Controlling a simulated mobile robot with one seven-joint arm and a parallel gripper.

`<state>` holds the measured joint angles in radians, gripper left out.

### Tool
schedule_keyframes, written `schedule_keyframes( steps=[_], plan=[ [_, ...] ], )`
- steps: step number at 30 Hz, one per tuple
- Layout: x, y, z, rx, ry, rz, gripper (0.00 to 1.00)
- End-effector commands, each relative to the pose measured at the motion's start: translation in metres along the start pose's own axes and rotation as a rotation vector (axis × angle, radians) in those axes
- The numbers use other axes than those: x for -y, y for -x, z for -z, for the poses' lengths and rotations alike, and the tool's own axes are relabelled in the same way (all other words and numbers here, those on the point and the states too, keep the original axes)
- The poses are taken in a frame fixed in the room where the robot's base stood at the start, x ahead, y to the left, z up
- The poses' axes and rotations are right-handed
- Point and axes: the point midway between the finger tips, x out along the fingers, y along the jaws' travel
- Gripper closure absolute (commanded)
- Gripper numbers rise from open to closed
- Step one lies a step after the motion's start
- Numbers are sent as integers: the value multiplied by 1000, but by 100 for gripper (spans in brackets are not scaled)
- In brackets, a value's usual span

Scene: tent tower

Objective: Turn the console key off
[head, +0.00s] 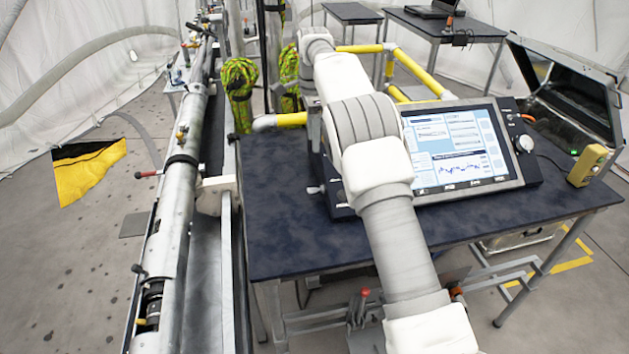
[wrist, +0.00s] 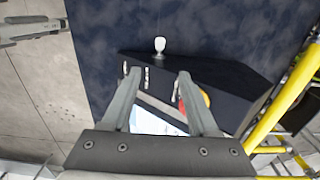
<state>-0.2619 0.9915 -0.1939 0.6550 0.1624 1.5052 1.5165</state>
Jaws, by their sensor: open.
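The console (head: 521,172) stands on the dark blue table, its lit screen (head: 455,147) facing up and toward me. My arm crosses in front of its left part. A small pale knob (head: 316,189), which looks like the key, sticks out at the console's left edge. In the wrist view a white key-like knob (wrist: 160,44) stands out from the edge of the console's dark panel (wrist: 232,82). My gripper (wrist: 158,75) is open and empty over that panel, its fingertips short of the knob in the picture.
A red and yellow button (wrist: 205,97) lies beside the right finger. The table (head: 290,235) is bare left of the console. A yellow handheld box (head: 587,165) stands at its right. A long metal tube rig (head: 175,215) runs along the left, and yellow rails (head: 415,72) stand behind.

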Motion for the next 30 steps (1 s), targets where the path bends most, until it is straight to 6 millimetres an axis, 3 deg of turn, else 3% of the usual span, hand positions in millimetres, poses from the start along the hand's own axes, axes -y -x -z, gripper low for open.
schedule_keyframes(
  steps=[18, 24, 30],
  plan=[
    [-1, -129, 0, 0, 2, -3, 40],
    [0, -151, 0, 0, 2, -1, 40],
    [0, -157, 0, 0, 2, 0, 40]
  ],
)
